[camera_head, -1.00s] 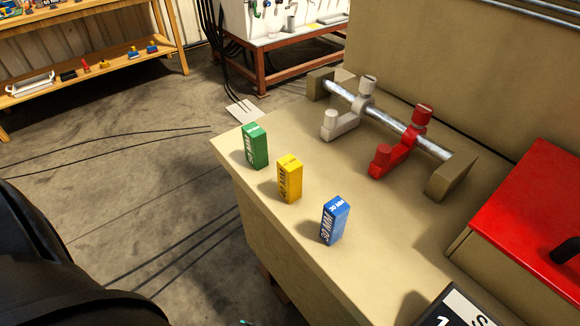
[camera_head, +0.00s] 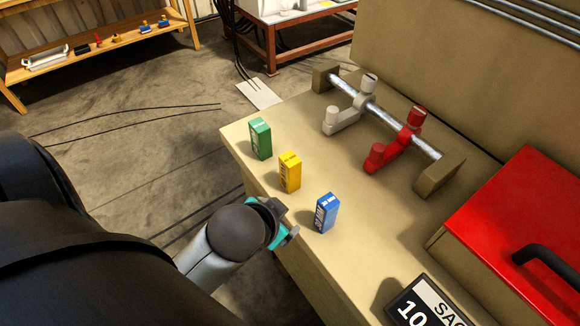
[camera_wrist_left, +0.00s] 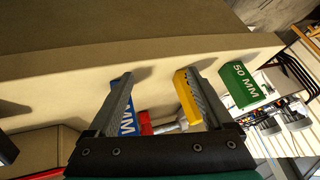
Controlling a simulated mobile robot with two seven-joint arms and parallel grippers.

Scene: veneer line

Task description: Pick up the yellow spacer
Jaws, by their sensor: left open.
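The yellow spacer (camera_head: 289,173) stands upright near the bench's left edge, between the green spacer (camera_head: 260,139) and the blue spacer (camera_head: 326,213). My left gripper (camera_head: 281,222) is beside the bench edge, nearer the camera than the yellow spacer and apart from it. In the left wrist view my left gripper (camera_wrist_left: 160,75) is open with nothing held. There the yellow spacer (camera_wrist_left: 186,97) shows at the right finger, which hides part of it. The blue spacer (camera_wrist_left: 126,122) is partly behind the left finger. The green spacer (camera_wrist_left: 240,85) is farther right. My right gripper is not in view.
A metal rail (camera_head: 389,117) with a grey lever (camera_head: 345,117) and a red lever (camera_head: 394,143) lies behind the spacers. A red-lidded box (camera_head: 520,220) and a dark sign (camera_head: 428,306) are to the right. The bench top (camera_head: 345,175) between spacers and levers is clear.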

